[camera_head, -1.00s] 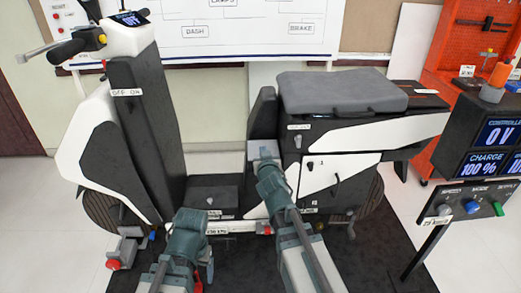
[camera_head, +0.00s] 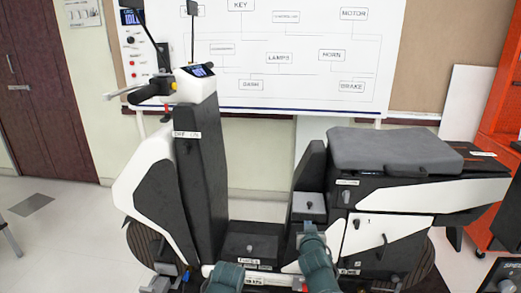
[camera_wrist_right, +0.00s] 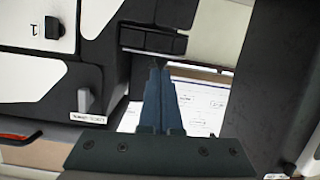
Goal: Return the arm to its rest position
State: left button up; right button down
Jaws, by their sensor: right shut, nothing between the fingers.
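The scooter-like chassis rig fills the head view, with a dark front column (camera_head: 200,165), a grey seat (camera_head: 395,150) and white side panels (camera_head: 390,240). My right gripper (camera_head: 308,228) is at the lower middle, in front of the rig, just below a small grey-topped box (camera_head: 310,205). In the right wrist view its two dark fingers (camera_wrist_right: 159,68) are together with nothing between them. My left arm (camera_head: 225,278) shows only as a teal link at the bottom edge; its gripper is not visible.
A white panel (camera_wrist_right: 35,30) with a dark knob and a grey lever (camera_wrist_right: 84,100) are near the right gripper in the wrist view. A whiteboard (camera_head: 290,80) stands behind the rig. An orange pegboard (camera_head: 500,130) is at the right. Clear floor (camera_head: 60,250) lies at the left.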

pick_arm(q)
notch_tip(320, 180, up, 21)
jog(key=p, duration=1.8)
jog(key=shift+f, duration=0.2)
pick_arm(e)
jog(key=s+a+r+n+g, duration=0.1)
jog(key=s+a+r+g, duration=0.1)
jog(key=s+a+g, duration=0.2)
jog(key=s+a+r+n+g+y, duration=0.1)
jog(key=s+a+g, duration=0.4)
jog(key=s, duration=0.6)
jog(key=s+a+r+n+g, duration=0.2)
jog(key=s+a+g, duration=0.3)
jog(key=s, duration=0.3)
jog(key=shift+s+a+r+n+y, duration=0.25)
jog(key=shift+r+n+y, duration=0.05)
jog(key=shift+n, duration=0.2)
